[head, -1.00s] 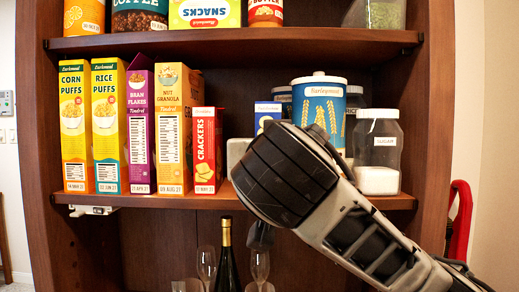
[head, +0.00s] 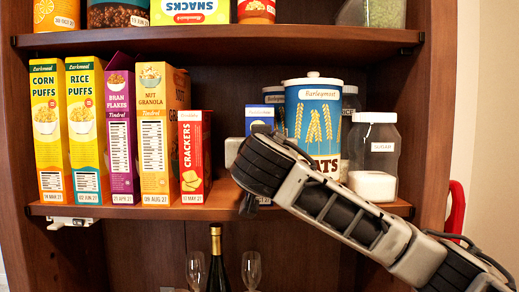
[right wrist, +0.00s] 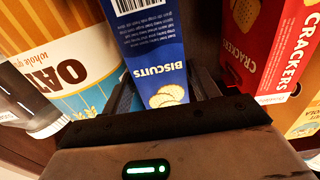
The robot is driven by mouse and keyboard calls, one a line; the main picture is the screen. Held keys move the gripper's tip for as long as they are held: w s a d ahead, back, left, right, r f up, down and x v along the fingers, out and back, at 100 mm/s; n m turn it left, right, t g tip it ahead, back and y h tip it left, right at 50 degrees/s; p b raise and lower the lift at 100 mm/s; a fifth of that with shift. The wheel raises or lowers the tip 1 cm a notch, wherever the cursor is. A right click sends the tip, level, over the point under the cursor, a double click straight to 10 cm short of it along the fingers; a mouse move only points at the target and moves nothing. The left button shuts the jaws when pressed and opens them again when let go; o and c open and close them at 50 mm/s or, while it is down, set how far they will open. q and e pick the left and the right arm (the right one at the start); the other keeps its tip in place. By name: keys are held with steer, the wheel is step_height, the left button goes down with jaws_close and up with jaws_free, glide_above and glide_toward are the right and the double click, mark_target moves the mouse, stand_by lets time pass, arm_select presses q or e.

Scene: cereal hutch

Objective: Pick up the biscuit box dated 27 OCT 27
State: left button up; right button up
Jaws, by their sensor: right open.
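A blue biscuit box (right wrist: 152,45) shows in the right wrist view, with "BISCUITS" and a picture of biscuits on it. In the head view a blue and white box (head: 259,119), probably the same one, stands on the middle shelf behind my right arm, its lower part hidden. No date on it is readable. My right gripper (right wrist: 165,88) is open, with the biscuit box's end between or just beyond its fingers; I cannot tell which. In the head view my wrist mostly hides this gripper. My left gripper is not in view.
A red crackers box (head: 194,158) stands left of the biscuit box, beside several cereal boxes. A large oats canister (head: 318,112) and a sugar jar (head: 373,160) stand to the right. The upper shelf (head: 220,38) is above; a bottle (head: 217,262) and glasses are below.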

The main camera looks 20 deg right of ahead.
steer(key=p+x, duration=0.1)
steer(key=x, duration=0.3)
steer(key=shift+w, duration=0.25)
steer(key=c, duration=1)
steer(key=shift+r, duration=0.1)
steer(key=shift+c, duration=0.2)
steer(key=shift+r, duration=0.1)
